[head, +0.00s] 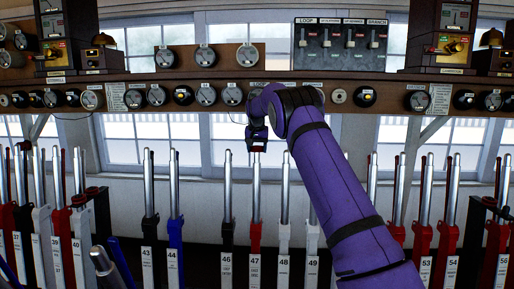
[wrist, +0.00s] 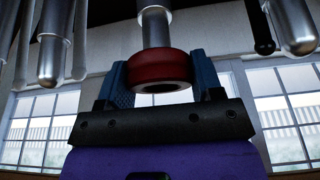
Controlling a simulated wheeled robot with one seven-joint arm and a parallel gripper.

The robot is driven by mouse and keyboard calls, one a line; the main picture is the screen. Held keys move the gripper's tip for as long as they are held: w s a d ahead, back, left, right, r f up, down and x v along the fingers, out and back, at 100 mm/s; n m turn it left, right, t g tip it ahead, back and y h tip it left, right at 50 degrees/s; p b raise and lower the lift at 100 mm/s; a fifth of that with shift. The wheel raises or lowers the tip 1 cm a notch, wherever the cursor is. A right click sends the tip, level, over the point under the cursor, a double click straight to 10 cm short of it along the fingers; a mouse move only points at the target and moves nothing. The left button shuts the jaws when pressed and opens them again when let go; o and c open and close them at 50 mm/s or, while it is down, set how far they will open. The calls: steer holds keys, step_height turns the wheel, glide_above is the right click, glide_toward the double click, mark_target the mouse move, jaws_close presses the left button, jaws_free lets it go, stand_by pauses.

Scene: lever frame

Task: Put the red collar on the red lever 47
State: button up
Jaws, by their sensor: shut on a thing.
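The red collar (wrist: 158,71) is held between the two blue fingers of my gripper (wrist: 160,82) in the wrist view, its open hole facing the camera. A silver lever shaft (wrist: 155,28) runs in line with it and meets its far side; I cannot tell whether the tip is inside the hole. In the head view my gripper (head: 257,139) is directly above the top of red lever 47 (head: 256,190), very close to it. The lever stands upright with a white label at its foot.
Black lever 46 (head: 227,190) stands close on the left and white lever 48 (head: 285,195) close on the right. Blue lever 44 (head: 175,200) is farther left. A wooden shelf with dials (head: 206,94) runs behind and above my gripper.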

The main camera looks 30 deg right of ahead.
mark_target(257, 155)
steer(key=shift+s+a+f, duration=0.1)
steer(key=shift+f, duration=0.7)
steer(key=shift+s+a+f, duration=0.1)
steer(key=shift+f, duration=0.65)
steer(key=o, duration=1.1)
steer(key=v, duration=0.9)
stand_by(0.6)
